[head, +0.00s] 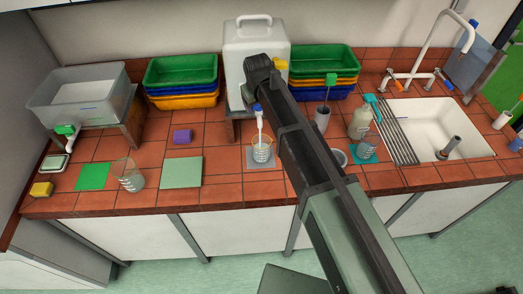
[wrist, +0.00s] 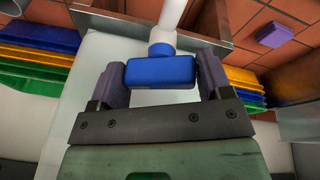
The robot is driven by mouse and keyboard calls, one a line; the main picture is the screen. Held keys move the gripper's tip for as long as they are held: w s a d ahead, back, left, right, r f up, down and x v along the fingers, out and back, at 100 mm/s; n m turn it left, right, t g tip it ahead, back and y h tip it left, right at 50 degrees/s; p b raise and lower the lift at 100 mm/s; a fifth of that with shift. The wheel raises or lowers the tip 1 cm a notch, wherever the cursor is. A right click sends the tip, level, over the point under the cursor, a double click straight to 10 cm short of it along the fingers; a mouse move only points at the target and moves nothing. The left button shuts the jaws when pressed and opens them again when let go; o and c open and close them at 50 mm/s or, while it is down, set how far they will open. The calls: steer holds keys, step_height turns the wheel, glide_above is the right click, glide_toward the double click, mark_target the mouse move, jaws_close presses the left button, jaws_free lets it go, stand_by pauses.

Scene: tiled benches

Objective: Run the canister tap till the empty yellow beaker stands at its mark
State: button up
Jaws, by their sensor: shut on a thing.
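The white canister (head: 236,48) stands against the wall, partly hidden by my arm. Its tap has a blue handle (head: 257,107) and a white spout (head: 259,122). In the wrist view my gripper (wrist: 161,75) is shut on the blue handle (wrist: 160,71), one purple-grey finger on each side. A small clear beaker (head: 262,153) stands upright below the spout on a grey mat (head: 252,165). I cannot tell whether liquid is running.
A larger glass beaker (head: 129,176) stands left, between a bright green mat (head: 92,176) and a pale green mat (head: 181,173). Stacked trays (head: 180,72) flank the canister.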

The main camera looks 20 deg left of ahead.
steer(key=m+h, duration=0.1)
steer(key=m, duration=0.2)
steer(key=shift+m, duration=0.4)
steer(key=o, duration=0.6)
steer(key=shift+m+h, duration=0.3)
steer(key=shift+m, duration=0.4)
steer(key=o, duration=0.5)
steer(key=shift+c, duration=0.2)
steer(key=p+v, duration=1)
steer(key=shift+s+r, duration=0.2)
steer(key=shift+r, duration=0.15)
